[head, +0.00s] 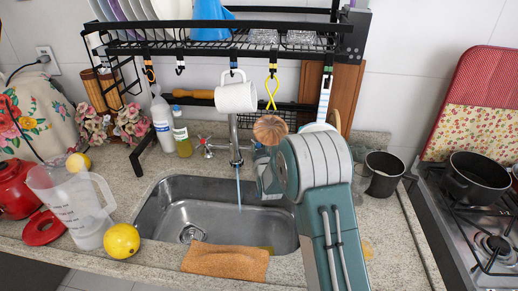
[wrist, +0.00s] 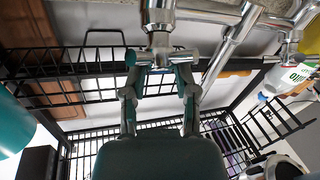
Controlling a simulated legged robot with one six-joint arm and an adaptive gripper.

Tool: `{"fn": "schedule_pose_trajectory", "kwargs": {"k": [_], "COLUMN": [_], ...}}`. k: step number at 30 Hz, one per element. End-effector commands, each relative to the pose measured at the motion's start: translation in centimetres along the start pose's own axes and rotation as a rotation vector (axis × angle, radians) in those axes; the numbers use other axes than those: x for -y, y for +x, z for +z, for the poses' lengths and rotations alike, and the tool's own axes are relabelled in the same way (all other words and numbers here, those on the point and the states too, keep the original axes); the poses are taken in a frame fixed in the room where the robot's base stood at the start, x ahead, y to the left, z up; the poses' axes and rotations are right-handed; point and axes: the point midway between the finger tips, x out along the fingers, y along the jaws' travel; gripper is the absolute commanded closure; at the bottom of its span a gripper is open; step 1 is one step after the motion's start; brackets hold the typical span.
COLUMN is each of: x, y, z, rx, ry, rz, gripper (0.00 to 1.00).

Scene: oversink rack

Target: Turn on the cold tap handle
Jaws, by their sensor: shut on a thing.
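The chrome tap (head: 234,135) rises behind the steel sink (head: 165,215), with a thin blue stream (head: 239,190) below its spout. A red-marked handle (head: 207,150) stands left of the tap. In the wrist view the chrome cold tap handle (wrist: 157,54), with a blue-green end, lies between the fingertips of my gripper (wrist: 160,72). My gripper is shut on this handle, one finger at each side. In the head view my gripper (head: 257,152) is just right of the tap, and my arm hides much of it and the handle.
A black dish rack (head: 215,47) spans above the sink, with a white mug (head: 236,97) hanging low. Bottles (head: 162,120) stand behind left. A measuring jug (head: 88,232), a lemon (head: 122,241) and an orange cloth (head: 225,263) are in front; a dark cup (head: 383,175) is at right.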

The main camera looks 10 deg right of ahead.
Motion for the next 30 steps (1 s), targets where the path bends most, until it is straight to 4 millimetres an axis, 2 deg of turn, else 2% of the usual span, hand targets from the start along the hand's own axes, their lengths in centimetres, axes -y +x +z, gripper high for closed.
{"fn": "schedule_pose_trajectory", "kwargs": {"k": [1,15,30], "x": [-0.06,-0.36,-0.37], "y": [-0.08,-0.06,-0.06], "z": [0.46,0.56,0.65], "rx": [0.012,0.014,0.016], "ry": [-0.018,-0.225,-0.309], "rz": [-0.023,-0.283,-0.392], "gripper": [1.0,1.0,1.0]}}
